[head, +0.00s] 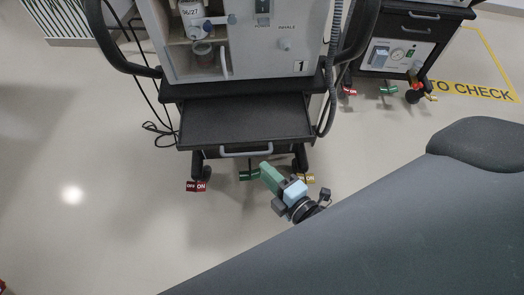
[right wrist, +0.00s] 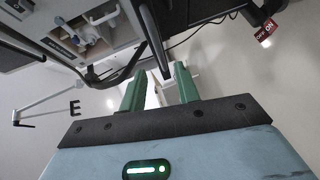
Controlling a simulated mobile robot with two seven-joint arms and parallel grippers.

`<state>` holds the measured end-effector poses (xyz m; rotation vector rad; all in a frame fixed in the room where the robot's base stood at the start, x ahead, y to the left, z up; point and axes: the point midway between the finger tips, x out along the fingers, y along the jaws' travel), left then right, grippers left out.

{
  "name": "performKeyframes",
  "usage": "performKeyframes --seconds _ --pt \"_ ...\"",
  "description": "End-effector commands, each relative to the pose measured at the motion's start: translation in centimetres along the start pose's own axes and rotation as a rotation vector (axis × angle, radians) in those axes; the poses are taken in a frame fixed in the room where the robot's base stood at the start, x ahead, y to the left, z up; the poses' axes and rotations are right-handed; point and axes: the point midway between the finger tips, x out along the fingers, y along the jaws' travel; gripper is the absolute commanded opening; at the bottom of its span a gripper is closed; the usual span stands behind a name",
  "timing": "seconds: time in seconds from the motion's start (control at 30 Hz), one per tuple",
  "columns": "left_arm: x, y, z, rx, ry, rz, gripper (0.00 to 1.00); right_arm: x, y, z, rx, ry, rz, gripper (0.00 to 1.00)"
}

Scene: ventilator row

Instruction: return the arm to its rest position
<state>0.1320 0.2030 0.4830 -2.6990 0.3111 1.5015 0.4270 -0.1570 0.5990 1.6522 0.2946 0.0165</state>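My right gripper (head: 268,175) has green fingers and is low in front of the ventilator cart numbered 1 (head: 295,60), beside the green pedal tag (head: 249,176). In the right wrist view its two green fingers (right wrist: 160,82) stand apart with a gap between them, and I see nothing gripped. Whether the fingers touch the cart's pedals cannot be told. My left gripper is not in view.
The cart's dark drawer (head: 245,120) with a grey handle (head: 246,153) is just above the gripper. Red (head: 196,186) and yellow (head: 305,178) pedal tags flank it. A second cart (head: 400,50) stands at upper right.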

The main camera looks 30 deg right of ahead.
Motion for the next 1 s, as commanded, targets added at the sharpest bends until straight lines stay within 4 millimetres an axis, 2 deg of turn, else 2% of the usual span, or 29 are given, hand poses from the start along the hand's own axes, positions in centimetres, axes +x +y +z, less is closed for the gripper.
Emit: performKeyframes --seconds 0.2,0.67,0.77,0.83,1.0 --pt "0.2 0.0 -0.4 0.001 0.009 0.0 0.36 -0.3 0.1 0.0 0.0 0.0 0.001 0.32" --pt "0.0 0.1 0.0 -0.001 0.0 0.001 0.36 -0.7 -0.5 0.1 0.026 -0.004 -0.016 0.32" --pt "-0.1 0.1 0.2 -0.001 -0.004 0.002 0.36 -2.5 -2.4 0.4 0.137 -0.024 -0.08 0.32" --pt "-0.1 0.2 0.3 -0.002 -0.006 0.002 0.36 -4.7 -4.5 0.7 0.275 -0.055 -0.153 0.32" --pt "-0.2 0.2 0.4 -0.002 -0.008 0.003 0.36 -12.4 -10.2 1.1 0.711 -0.207 -0.37 0.32"
